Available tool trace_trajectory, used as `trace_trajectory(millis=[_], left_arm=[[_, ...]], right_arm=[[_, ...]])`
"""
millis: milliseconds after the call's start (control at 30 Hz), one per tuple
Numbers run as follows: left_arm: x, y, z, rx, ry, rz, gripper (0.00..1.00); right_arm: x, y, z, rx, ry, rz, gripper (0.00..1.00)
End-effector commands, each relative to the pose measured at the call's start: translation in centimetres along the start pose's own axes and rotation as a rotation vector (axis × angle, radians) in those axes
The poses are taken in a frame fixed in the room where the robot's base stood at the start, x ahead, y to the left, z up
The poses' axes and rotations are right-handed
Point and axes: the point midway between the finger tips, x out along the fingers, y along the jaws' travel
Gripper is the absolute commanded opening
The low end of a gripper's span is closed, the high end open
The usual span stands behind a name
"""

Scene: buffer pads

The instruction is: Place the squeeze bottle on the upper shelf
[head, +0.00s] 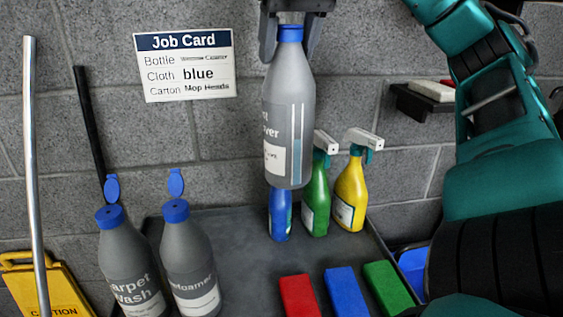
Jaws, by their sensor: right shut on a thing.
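My right gripper (291,30) is at the top middle, shut on the blue neck of a grey squeeze bottle (290,90). The bottle hangs upright with a partly readable label. It looks raised in front of the wall, and its lower end overlaps a small blue bottle (280,218) in the view. Two more grey bottles with blue flip caps stand at the front left: one marked Carpet Wash (124,255) and one with a partly readable label (188,250). A dark grey tray top (245,262) lies below; whether it is the upper shelf I cannot tell. My left gripper is out of view.
A green spray bottle (317,200) and a yellow one (351,195) stand at the back. Red (298,296), blue (346,292) and green (388,287) blocks or cloths lie at the front right. A Job Card (185,65) is on the wall. The tray's middle is clear.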

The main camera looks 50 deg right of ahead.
Motion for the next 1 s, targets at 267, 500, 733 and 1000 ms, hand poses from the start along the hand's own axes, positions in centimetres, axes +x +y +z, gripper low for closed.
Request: trace_trajectory(millis=[267,500,733,1000], left_arm=[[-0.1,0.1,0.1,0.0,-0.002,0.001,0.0],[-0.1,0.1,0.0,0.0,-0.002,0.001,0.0],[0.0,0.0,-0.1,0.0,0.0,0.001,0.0],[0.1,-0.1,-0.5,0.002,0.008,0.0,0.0]], right_arm=[[2.5,-0.1,1.0,-0.001,-0.001,0.0,0.0],[4.1,0.0,1.7,0.0,-0.001,0.001,0.0],[5.2,-0.1,2.1,-0.001,-0.001,0.0,0.0],[6.5,0.0,2.7,0.001,0.0,0.002,0.0]])
